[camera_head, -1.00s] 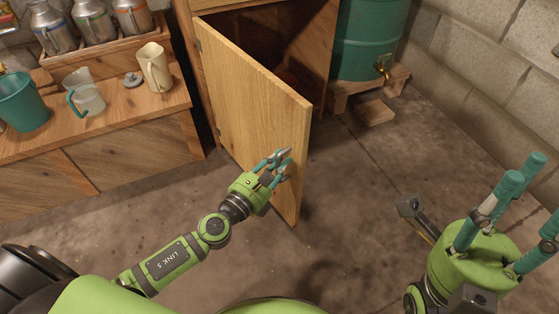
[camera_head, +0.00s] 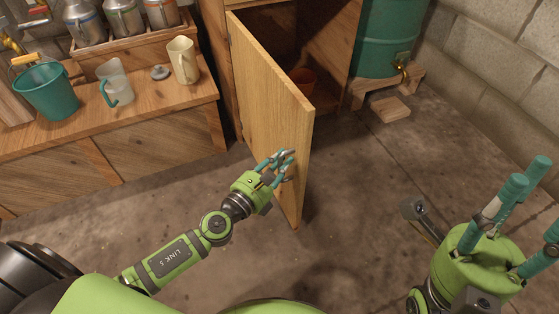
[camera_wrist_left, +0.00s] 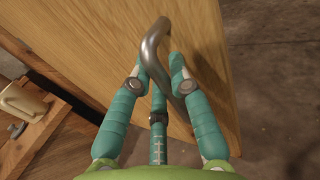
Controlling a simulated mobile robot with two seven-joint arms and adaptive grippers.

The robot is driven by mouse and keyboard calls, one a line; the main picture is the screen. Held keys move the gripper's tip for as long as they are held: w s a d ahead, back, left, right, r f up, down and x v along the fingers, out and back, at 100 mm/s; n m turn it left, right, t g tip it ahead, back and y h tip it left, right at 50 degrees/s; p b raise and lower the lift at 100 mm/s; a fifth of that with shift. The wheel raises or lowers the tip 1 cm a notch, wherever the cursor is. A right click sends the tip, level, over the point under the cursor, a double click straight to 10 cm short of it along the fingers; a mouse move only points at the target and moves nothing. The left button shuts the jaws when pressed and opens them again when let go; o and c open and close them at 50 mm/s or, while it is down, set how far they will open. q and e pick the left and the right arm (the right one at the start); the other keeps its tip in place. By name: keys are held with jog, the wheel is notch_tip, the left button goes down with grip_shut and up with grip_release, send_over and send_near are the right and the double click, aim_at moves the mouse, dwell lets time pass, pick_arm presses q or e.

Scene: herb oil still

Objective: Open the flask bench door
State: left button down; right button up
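The flask bench door (camera_head: 268,110) is a light wood panel, hinged on its left side and swung well out from the cabinet. Its curved metal handle (camera_wrist_left: 153,48) shows in the left wrist view. My left gripper (camera_head: 280,165) is at the outer face of the door near its free edge. In the left wrist view its teal fingers (camera_wrist_left: 163,68) close around the handle from both sides, hiding part of it. My right gripper (camera_head: 520,215) is at the lower right, its fingers spread apart and empty, away from the door.
Inside the dark cabinet (camera_head: 325,55) stands an orange-brown pot (camera_head: 303,79). A teal barrel (camera_head: 385,40) with a brass tap stands on a wooden stand to the right. A left counter (camera_head: 150,112) holds a bucket (camera_head: 48,92) and jugs. The floor right of the door is clear.

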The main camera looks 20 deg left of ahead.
pick_arm(q)
jog(key=c, duration=1.1)
grip_release()
jog(key=shift+s+d, duration=0.1)
jog(key=shift+d, duration=0.1)
jog(key=shift+c, duration=0.2)
jog(key=shift+a, duration=0.1)
jog(key=v, duration=1.2)
